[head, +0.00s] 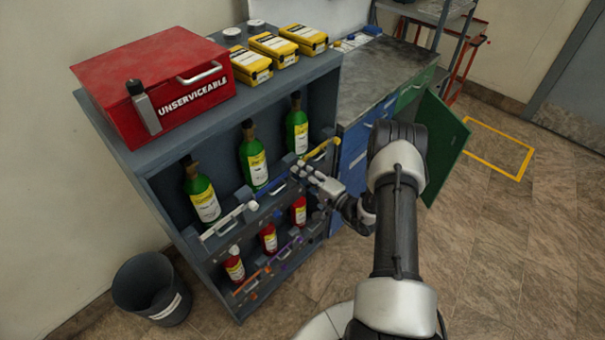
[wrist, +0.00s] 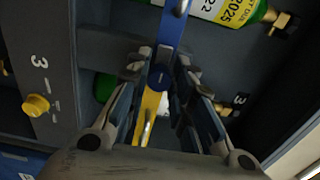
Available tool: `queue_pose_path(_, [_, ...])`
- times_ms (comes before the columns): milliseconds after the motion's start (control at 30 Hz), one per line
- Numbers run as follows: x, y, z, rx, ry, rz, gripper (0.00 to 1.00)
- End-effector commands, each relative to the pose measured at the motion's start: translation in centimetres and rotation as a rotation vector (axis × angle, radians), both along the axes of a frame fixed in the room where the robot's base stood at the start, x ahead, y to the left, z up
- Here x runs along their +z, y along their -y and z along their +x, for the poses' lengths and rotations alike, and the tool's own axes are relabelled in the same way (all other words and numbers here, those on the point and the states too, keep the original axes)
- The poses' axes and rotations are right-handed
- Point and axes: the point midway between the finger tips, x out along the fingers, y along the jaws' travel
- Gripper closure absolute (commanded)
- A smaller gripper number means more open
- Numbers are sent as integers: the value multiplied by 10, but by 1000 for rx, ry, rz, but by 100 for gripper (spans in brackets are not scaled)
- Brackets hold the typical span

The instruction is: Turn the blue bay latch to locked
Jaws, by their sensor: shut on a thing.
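The blue bay latch (wrist: 170,32) is a flat blue bar in the wrist view, with a round blue knob (wrist: 160,77) at its lower end. My gripper (wrist: 160,90) is shut on the latch around this knob, with one finger on each side. In the head view my gripper (head: 301,173) is at the front of the upper shelf, at the right end of the blue bar (head: 268,194). It hides part of the latch there. The bar lies across the front of the middle green bottle's bay (head: 253,160).
A yellow bar (head: 323,149) is just right of my gripper, and a white bar (head: 222,221) is left. Green bottles stand behind them, with small red bottles (head: 269,238) on the shelf below. An open green door (head: 440,140) stands right of my arm.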

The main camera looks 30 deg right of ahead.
Motion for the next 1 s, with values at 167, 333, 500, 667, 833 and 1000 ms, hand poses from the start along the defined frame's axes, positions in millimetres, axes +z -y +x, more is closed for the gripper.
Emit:
queue_pose_path(167, [0, 0, 0, 0, 0, -1, 68])
queue_pose_path(333, [0, 0, 0, 0, 0, 0, 58])
queue_pose_path(500, [0, 0, 0, 0, 0, 0, 58])
queue_pose_path(667, [0, 2, -3, -1, 0, 1, 58])
queue_pose_path(833, [-1, 11, -24, -6, -3, 2, 58])
queue_pose_path(1000, [0, 23, -59, -6, -2, 3, 58])
